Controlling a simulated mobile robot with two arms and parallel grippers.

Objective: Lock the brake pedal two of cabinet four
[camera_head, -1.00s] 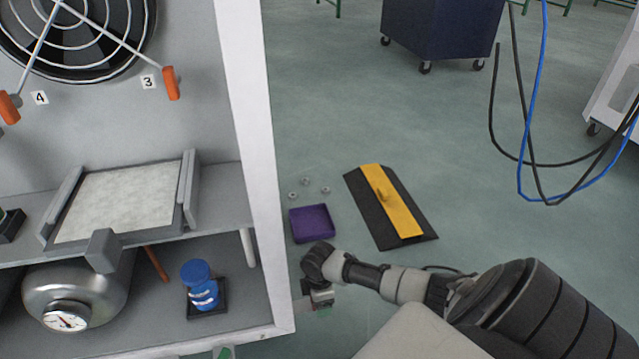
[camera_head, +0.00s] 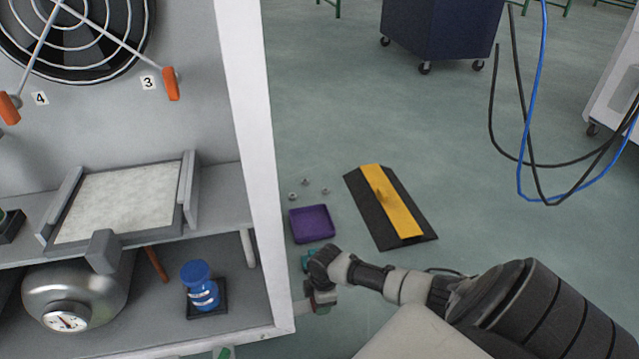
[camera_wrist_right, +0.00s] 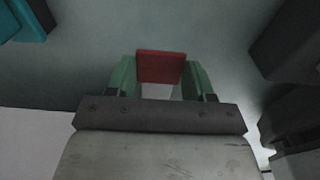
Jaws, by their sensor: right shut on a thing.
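My right gripper (camera_head: 322,306) is low beside the front right corner of the open cabinet (camera_head: 255,170), close to the floor. In the right wrist view, its two green fingers (camera_wrist_right: 160,78) are shut on a flat red piece (camera_wrist_right: 162,67), which looks like the brake pedal. In the head view the piece is mostly hidden by the gripper, with only a little red showing. I cannot read which cabinet number this is. My left gripper is not in view.
A teal part (camera_head: 307,262) shows beside my wrist. A purple tray (camera_head: 312,224), several small metal parts and a black-and-yellow ramp (camera_head: 390,205) lie on the floor. A blue bottle (camera_head: 199,286) and a gauge tank (camera_head: 75,295) stand inside the cabinet. Cables hang at the right.

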